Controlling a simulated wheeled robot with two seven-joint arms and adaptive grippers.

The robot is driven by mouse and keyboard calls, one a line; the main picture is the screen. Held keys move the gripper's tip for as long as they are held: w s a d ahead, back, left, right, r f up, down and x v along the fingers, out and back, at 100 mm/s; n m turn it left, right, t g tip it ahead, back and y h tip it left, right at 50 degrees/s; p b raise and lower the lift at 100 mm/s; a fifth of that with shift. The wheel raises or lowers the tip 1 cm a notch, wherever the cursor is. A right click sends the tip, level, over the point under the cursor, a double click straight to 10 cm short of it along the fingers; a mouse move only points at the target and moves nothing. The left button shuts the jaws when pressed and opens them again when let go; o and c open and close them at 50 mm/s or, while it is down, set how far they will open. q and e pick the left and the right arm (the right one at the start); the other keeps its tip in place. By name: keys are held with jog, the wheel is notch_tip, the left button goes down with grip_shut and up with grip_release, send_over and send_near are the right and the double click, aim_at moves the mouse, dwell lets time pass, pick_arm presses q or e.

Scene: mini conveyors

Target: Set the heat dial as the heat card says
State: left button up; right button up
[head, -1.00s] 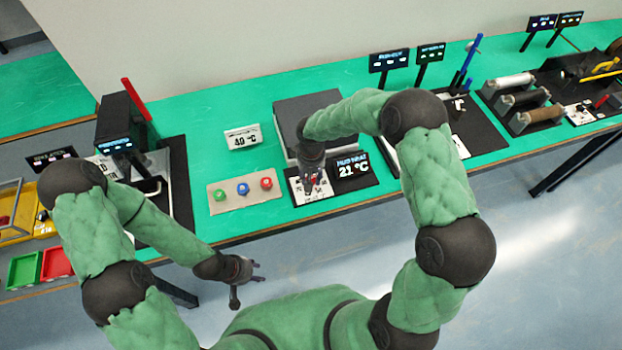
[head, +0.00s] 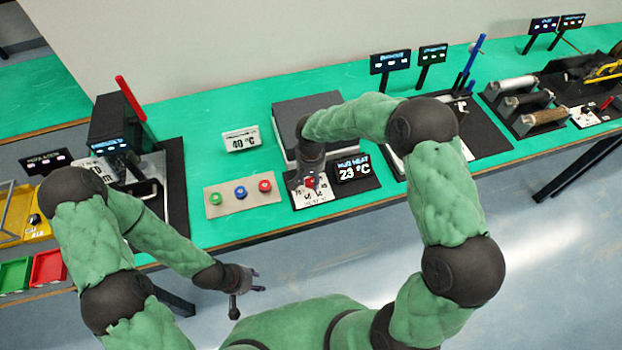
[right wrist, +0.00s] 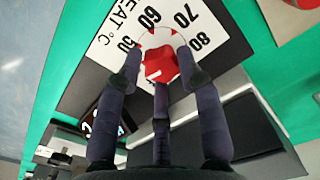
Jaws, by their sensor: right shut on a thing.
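The heat card (head: 240,140) is a white sign that reads 40 °C and stands on the green bench top. The heat display (head: 353,170) reads MUG HEAT 23 °C. The heat dial (right wrist: 159,64) is a red knob on a white scale plate; 50, 60, 70 and 80 show around it in the right wrist view. My right gripper (right wrist: 160,78) is shut on the dial, its fingers around the knob. In the head view this gripper (head: 309,182) partly hides the dial. My left gripper (head: 258,281) is open and empty, in front of the bench edge.
A beige panel (head: 220,204) with green, blue and red buttons lies left of the dial. A grey box (head: 300,110) stands behind it. A dark machine with a red lever (head: 131,97) stands further left. Bare green bench surrounds the card.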

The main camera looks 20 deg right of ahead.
aim_at(310, 184)
jog(key=shift+s+a+f, duration=0.2)
jog(key=shift+s+f, duration=0.15)
jog(key=shift+s, duration=0.15)
jog(key=o, duration=1.1)
jog(key=shift+w+r, duration=0.1)
jog(key=shift+r, duration=0.1)
jog(key=shift+w, duration=0.1)
jog(key=shift+r, duration=0.1)
jog(key=shift+w+r, duration=0.1)
jog(key=shift+r, duration=0.3)
notch_tip(310, 184, up, 11)
jog(key=shift+s+f, duration=0.1)
jog(key=shift+s, duration=0.1)
